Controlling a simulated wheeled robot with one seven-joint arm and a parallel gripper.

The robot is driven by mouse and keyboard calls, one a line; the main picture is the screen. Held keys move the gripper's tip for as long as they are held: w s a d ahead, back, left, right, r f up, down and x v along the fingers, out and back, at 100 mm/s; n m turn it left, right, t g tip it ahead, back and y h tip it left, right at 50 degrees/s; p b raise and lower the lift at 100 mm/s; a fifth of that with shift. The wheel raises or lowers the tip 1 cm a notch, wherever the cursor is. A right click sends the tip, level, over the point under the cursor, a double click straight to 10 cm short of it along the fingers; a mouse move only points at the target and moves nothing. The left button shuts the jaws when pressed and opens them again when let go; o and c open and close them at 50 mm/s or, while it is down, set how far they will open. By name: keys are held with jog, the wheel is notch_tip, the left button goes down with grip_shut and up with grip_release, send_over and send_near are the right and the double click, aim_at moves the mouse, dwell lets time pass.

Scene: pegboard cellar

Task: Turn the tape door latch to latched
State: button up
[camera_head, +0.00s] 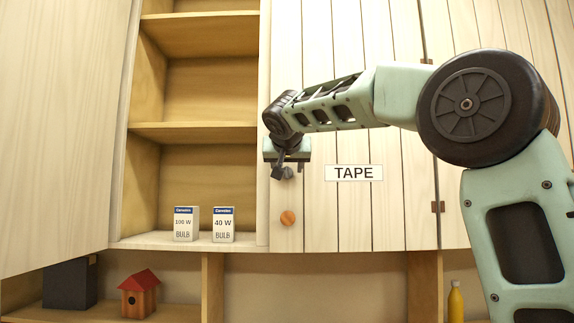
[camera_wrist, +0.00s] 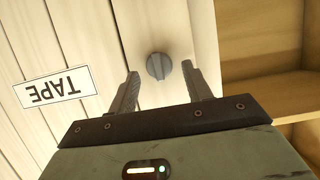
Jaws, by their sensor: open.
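The TAPE door (camera_head: 395,215) is a pale plank door, and it looks closed. Its latch (camera_wrist: 158,66) is a round grey knob with a raised ridge across it, near the door's edge. The latch (camera_head: 288,172) is partly hidden by my fingers in the head view. My gripper (camera_wrist: 160,70) is open and empty in front of the door. In the wrist view the latch lies between the fingertips, a little beyond them, with a gap on each side. The TAPE label (camera_head: 354,172) also shows upside down in the wrist view (camera_wrist: 55,87).
A round wooden knob (camera_head: 288,218) sits on the door below the latch. An open cupboard at left holds a 100 W bulb box (camera_head: 186,224) and a 40 W bulb box (camera_head: 223,224). Below are a red-roofed birdhouse (camera_head: 139,294) and a yellow bottle (camera_head: 456,302).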

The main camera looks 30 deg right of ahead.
jog(key=c, duration=1)
jog(key=shift+o, duration=0.2)
